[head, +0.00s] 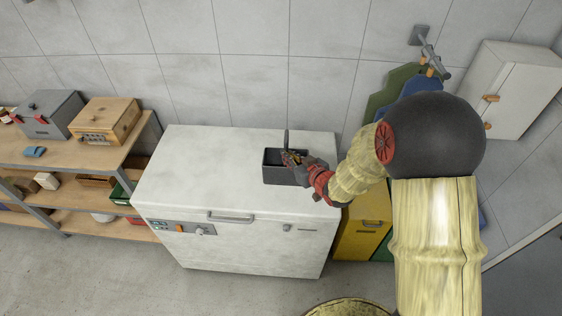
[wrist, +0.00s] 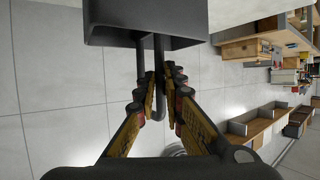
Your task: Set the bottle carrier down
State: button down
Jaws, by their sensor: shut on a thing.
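The bottle carrier (head: 277,176) is a dark grey open box with an upright loop handle, seen over the right part of the white chest freezer's lid (head: 205,165). In the wrist view the carrier (wrist: 145,22) fills the top edge, and its bent bar handle (wrist: 159,105) runs between my fingers. My gripper (head: 291,158) is shut on that handle; its yellow and black fingers also show in the wrist view (wrist: 160,85). I cannot tell whether the carrier's underside touches the lid. The carrier's inside is mostly hidden.
The lid is bare to the left of the carrier. A wooden shelf unit (head: 75,153) with a grey box (head: 48,115) and a wooden box (head: 104,120) stands left. A yellow bin (head: 358,238) is right of the freezer. A white wall cabinet (head: 500,85) hangs at upper right.

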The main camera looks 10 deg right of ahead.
aim_at(279, 152)
jog(key=w+f, duration=0.6)
jog(key=shift+f+b, duration=0.2)
jog(key=shift+b, duration=0.1)
jog(key=shift+d+f, duration=0.1)
jog(key=shift+f, duration=1.35)
jog(key=shift+f, duration=0.2)
jog(key=c, duration=1.9)
grip_release()
